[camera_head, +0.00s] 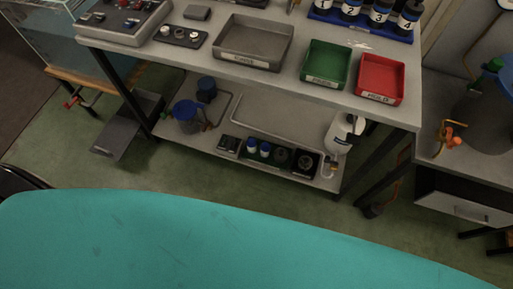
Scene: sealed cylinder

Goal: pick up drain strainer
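I cannot pick out a drain strainer for certain. On the lower shelf, a dark square piece with a round centre (305,163) sits at the right end of a row of small items, but it is too small to identify. On the tabletop, a small dark tray (180,37) holds a few round pieces, also too small to identify. Neither of my grippers is in view.
A workbench (280,86) stands ahead. On it are an empty grey tray (253,62), a green tray (325,80), a red tray (380,95) and numbered bottles (380,14). A white jug (343,132) stands on the lower shelf. Green floor (215,172) lies before it.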

